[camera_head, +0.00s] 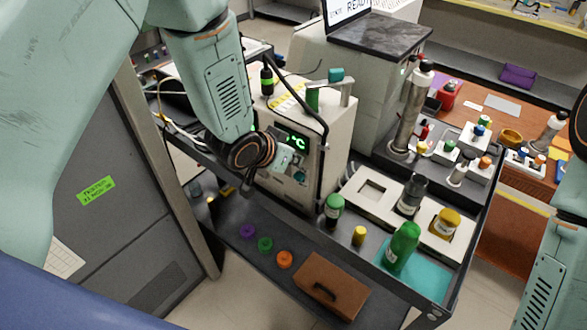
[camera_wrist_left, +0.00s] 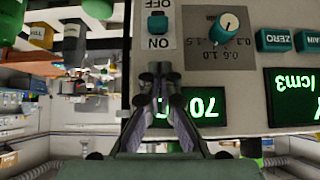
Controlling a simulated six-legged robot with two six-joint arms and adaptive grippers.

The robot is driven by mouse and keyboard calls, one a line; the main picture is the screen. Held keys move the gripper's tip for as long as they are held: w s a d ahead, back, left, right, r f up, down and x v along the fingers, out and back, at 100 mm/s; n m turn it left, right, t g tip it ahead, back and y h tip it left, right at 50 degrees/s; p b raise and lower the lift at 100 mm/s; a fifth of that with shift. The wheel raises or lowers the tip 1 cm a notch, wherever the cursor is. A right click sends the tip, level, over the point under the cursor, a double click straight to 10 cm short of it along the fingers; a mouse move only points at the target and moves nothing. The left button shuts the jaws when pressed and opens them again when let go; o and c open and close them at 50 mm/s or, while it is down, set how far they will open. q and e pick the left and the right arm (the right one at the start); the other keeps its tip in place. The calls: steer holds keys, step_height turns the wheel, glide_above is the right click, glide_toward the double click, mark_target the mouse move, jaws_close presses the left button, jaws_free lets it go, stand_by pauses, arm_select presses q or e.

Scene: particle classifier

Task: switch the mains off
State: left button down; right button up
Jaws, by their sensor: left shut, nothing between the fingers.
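The mains switch (camera_wrist_left: 157,23) is a small teal rocker on a pale plate lettered OFF and ON. It shows upside down at the top of the left wrist view; which way it is set I cannot tell. My left gripper (camera_wrist_left: 154,76) is shut and empty, its tips apart from the switch in the picture, below the ON lettering. Whether the tips touch the panel I cannot tell. In the head view my left wrist covers part of the front of the pale instrument (camera_head: 330,140), and the switch is hidden there. My right gripper is out of view.
A dial knob (camera_wrist_left: 228,23), teal buttons (camera_wrist_left: 273,40) and green displays (camera_wrist_left: 196,107) sit close by on the panel. The trolley holds a green bottle (camera_head: 402,248) and other containers. A brown case (camera_head: 320,288) lies on the lower shelf.

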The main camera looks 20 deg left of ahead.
mark_target(297, 180)
arm_select(q)
step_height(297, 180, down, 2)
steer(key=shift+s+f, duration=0.1)
steer(key=shift+f, duration=0.95)
steer(key=shift+f, duration=0.35)
step_height(297, 180, down, 2)
steer(key=shift+s+b, duration=0.1)
steer(key=shift+b, duration=0.7)
